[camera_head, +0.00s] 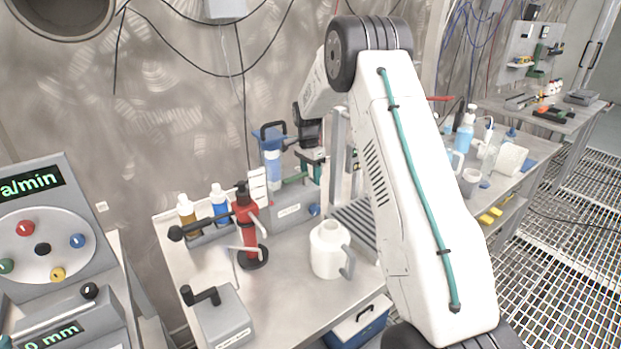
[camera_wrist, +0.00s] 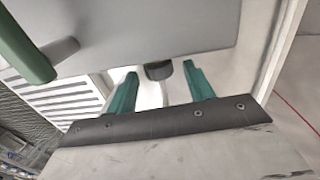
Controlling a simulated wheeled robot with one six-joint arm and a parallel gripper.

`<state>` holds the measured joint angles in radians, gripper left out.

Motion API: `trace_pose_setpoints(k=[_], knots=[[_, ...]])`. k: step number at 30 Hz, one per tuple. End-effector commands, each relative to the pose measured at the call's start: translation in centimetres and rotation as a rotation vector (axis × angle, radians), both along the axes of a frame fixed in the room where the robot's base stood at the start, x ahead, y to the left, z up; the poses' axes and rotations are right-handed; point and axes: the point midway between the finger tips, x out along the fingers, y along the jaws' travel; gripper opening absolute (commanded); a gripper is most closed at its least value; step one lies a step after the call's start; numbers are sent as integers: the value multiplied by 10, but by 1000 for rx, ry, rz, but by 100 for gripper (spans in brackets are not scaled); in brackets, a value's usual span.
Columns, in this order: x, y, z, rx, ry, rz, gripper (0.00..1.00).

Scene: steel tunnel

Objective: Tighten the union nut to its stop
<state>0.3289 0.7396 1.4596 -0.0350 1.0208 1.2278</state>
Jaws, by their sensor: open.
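My gripper (camera_wrist: 160,70) is open in the wrist view, its two teal fingers apart. A short dark round part (camera_wrist: 159,71) shows between the fingertips, below a grey surface (camera_wrist: 150,25). I cannot tell whether this part is the union nut, or whether the fingers touch it. In the head view my white arm reaches over the bench, and its wrist is beside a blue-topped clear filter housing (camera_head: 273,160). My arm hides part of that area, and no union nut can be made out there.
On the bench (camera_head: 290,290) stand a red hand pump (camera_head: 246,225), a white jug (camera_head: 328,250), small bottles (camera_head: 219,203) and a grey box with a black crank (camera_head: 222,318). A control panel (camera_head: 45,240) is at left. Another bench with bottles (camera_head: 465,130) is at right.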

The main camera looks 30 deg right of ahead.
Motion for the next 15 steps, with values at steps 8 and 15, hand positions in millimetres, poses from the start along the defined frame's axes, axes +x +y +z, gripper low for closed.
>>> trace_pose_setpoints(k=[8,15], knots=[[-1,0,-10,0,0,0,52],[-1,0,-10,0,0,1,19]])
